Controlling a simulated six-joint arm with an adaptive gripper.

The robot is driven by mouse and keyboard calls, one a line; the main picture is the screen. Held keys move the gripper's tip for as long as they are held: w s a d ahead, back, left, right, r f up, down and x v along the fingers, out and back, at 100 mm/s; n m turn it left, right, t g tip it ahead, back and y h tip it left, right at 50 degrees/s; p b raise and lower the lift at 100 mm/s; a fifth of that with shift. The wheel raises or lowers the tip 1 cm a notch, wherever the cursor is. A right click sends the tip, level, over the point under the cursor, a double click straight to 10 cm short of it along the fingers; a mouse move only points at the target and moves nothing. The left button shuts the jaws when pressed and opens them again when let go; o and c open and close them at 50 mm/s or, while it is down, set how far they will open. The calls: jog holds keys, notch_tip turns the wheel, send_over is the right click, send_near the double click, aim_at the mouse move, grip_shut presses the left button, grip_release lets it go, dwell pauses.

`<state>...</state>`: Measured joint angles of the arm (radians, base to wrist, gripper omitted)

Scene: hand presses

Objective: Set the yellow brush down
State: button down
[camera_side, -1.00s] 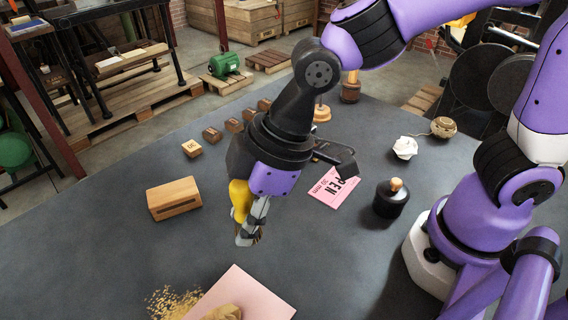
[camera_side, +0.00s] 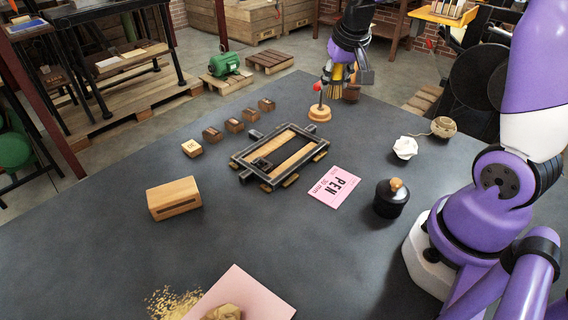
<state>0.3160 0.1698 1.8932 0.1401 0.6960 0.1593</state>
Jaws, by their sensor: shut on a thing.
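The yellow brush (camera_side: 334,81) hangs bristles down near the far edge of the table. My gripper (camera_side: 343,66) is shut on it; the dark gripper body hides most of the handle. The brush is just behind a small stand with a red knob (camera_side: 318,87) and a round wooden base (camera_side: 319,113). A wooden pot (camera_side: 351,92) is close to its right, partly covered by the gripper. I cannot tell whether the bristles touch the table.
A dark metal frame (camera_side: 313,158) lies mid-table, with several small wooden blocks (camera_side: 234,125) to its left. A pink PEN card (camera_side: 335,187), black lidded pot (camera_side: 391,198), white faceted object (camera_side: 405,148) and twine ball (camera_side: 444,127) are to the right.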

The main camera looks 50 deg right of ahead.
jog(key=s+d+f, duration=0.1)
jog(key=d+f, duration=0.1)
jog(key=d, duration=0.3)
jog(key=s+d+f+m, duration=0.1)
jog(key=s+d+f, duration=0.1)
jog(key=d, duration=0.4)
jog(key=s+d+f+m, duration=0.1)
jog(key=s+d+f, duration=0.1)
jog(key=d, duration=0.3)
jog(key=shift+d+f+h, duration=0.15)
jog(key=shift+f+h, duration=0.25)
jog(key=shift+f, duration=0.05)
jog(key=shift+d+f, duration=0.1)
jog(key=shift+f, duration=1.95)
jog(key=shift+f, duration=0.1)
jog(key=c, duration=0.6)
grip_release()
jog(key=shift+o, duration=0.2)
